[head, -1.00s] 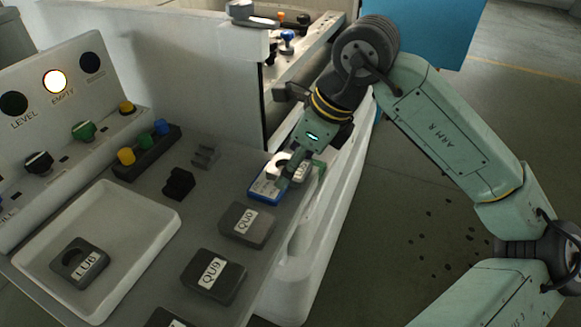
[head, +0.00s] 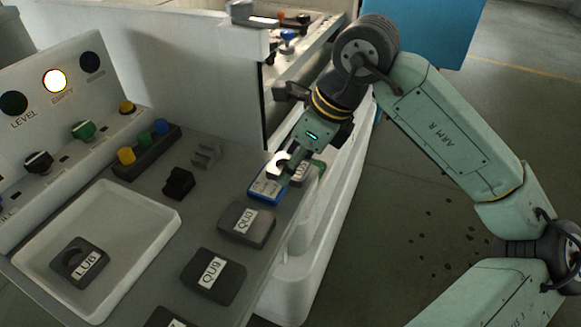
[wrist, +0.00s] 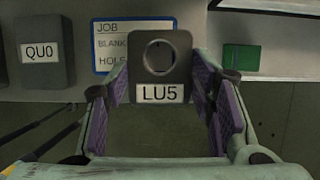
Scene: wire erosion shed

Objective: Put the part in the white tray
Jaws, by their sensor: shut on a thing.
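The held part is a dark grey block with a round hole and a white label reading LU5 (wrist: 160,58). My gripper (wrist: 163,82) is shut on it, with a purple-padded finger on each side. In the head view my gripper (head: 296,168) is over the bench's right edge, by the blue-edged job card (head: 266,188); its fingers partly hide the part there. The white tray (head: 158,208) is at the left of the bench, well away from my gripper. A similar dark part labelled LU6 (head: 80,263) lies in the tray, towards its near end.
Dark blocks labelled QU0 (head: 247,224) and QU9 (head: 213,276) lie between the tray and the bench's right edge. A small black block (head: 179,183) and a holder with coloured knobs (head: 147,152) stand behind the tray. A control panel (head: 60,110) rises at the left.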

